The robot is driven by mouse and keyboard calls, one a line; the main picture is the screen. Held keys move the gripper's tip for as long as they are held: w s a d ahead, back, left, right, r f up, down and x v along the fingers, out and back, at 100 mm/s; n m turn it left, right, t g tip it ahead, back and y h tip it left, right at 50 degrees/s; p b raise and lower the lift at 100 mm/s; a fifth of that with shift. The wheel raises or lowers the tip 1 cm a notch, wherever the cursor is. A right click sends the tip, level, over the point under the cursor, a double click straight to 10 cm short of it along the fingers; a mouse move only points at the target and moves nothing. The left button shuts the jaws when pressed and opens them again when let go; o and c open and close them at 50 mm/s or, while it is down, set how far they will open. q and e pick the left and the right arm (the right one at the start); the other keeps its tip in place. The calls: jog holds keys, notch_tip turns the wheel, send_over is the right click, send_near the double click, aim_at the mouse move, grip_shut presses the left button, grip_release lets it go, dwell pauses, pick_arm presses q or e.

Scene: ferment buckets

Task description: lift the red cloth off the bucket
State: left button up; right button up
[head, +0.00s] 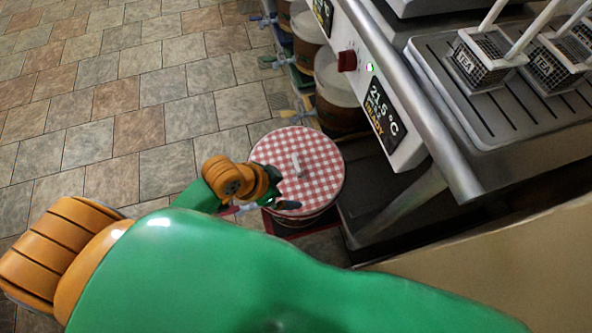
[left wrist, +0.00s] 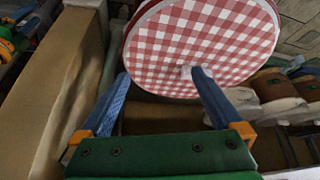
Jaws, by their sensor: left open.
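The red-and-white checked cloth (head: 318,160) covers the top of a round bucket (head: 300,220) on the floor. My left gripper (head: 278,190) is at the cloth's left edge in the head view. In the left wrist view, the cloth (left wrist: 215,35) fills the top, and the fingers of the gripper (left wrist: 160,75) are spread wide with nothing held. My right gripper is not in view.
Several covered buckets (head: 338,85) stand in a row beyond, under a steel counter. The counter's rail (head: 410,100) and a display (head: 385,115) are close on the right. Wire baskets (head: 480,58) sit on top. Tiled floor (head: 120,110) at left is open.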

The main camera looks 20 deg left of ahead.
aim_at(296, 162)
pick_arm(q)
jog(key=w+m, duration=0.1)
jog(key=w, duration=0.1)
jog(key=w+m+h, duration=0.1)
jog(key=shift+w+a+r+m+g, duration=0.1)
jog(key=shift+w+r+m+g, duration=0.1)
jog(key=shift+r+m+g, duration=0.1)
jog(key=shift+m+h, duration=0.3)
jog(key=shift+m, duration=0.1)
jog(key=w+a, duration=0.1)
jog(key=w, duration=0.1)
jog(key=w+a+r, duration=0.1)
jog(key=a, duration=0.1)
jog(key=shift+w+a, duration=0.2)
jog(key=shift+w, duration=0.2)
jog(key=b+x, duration=0.2)
jog(key=x, duration=0.4)
jog(key=shift+w+f, duration=0.2)
jog(key=shift+f, duration=0.2)
jog(key=shift+r, duration=0.1)
jog(key=c, duration=1.3)
